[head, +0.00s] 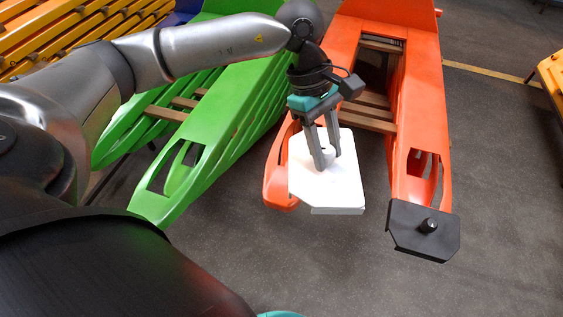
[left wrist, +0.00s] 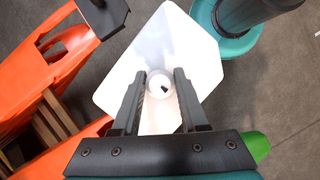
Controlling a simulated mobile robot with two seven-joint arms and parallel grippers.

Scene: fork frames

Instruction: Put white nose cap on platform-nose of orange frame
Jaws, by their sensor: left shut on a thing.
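The white nose cap (head: 335,190) is a flat plate with cut corners and a round knob in its middle. My left gripper (head: 327,158) is shut on the knob and holds the cap over the left nose of the orange frame (head: 418,75). In the left wrist view the fingers (left wrist: 160,92) stand on both sides of the knob on the cap (left wrist: 135,60). The cap covers most of the left nose, so I cannot tell whether it touches it. A black nose cap (head: 415,225) sits on the right nose. My right gripper is not in view.
A green frame (head: 225,100) stands close on the left of the orange one. Yellow frames (head: 70,35) are at the upper left, and another yellow piece (head: 552,75) is at the right edge. The grey floor (head: 500,150) on the right is clear.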

